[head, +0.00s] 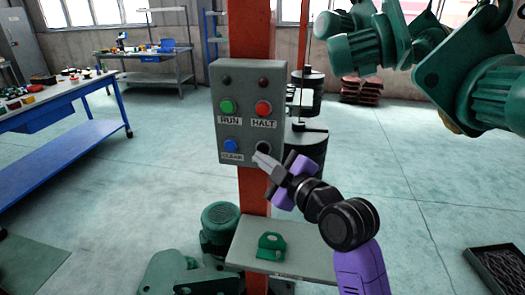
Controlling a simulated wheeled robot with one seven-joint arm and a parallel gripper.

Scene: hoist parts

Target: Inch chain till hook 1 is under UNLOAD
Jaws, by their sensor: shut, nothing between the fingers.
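A grey control panel (275,86) is fixed to an orange post. It carries a green button (227,106) labelled RUN, a red button (264,109) labelled HALT and a blue button (231,145) labelled CLEAR. A dark fourth button (264,147) sits at the lower right; its label is hidden behind my gripper. Two small dark lamps are at the panel's top. My gripper (260,158) is shut and empty, its tips just at or in front of the fourth button; I cannot tell whether they touch it. No numbered hook or UNLOAD sign shows.
Green hoist motors (360,45) hang at the upper right. A small shelf (300,260) below the panel holds a green bracket (271,246). A blue workbench (60,105) stands at left. A dark bin (500,265) is at lower right. Open floor lies on both sides.

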